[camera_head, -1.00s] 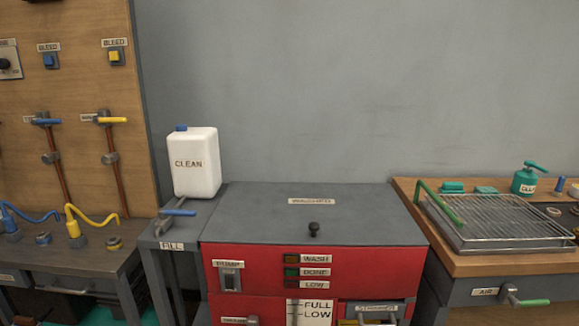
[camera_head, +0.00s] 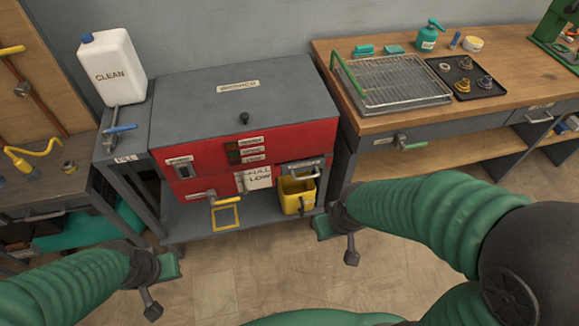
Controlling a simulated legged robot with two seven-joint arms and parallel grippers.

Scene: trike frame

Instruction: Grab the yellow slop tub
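The yellow tub (camera_head: 291,199) stands in the lower right of the red-fronted washer, on its low shelf, below a small grey label plate. It is open at the top, and a bar-like handle crosses in front of its rim. My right gripper (camera_head: 335,240) is just to the right of and nearer than the tub, apart from it in the picture. My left gripper (camera_head: 160,283) is at the lower left, in front of the washer's left leg. Neither gripper visibly holds anything. Their finger openings are too unclear to judge.
A white CLEAN jug (camera_head: 112,68) stands at the washer's left. A wooden bench (camera_head: 330,52) with a wire-rack tray (camera_head: 400,80) stands at right. The floor (camera_head: 255,275) in front is clear.

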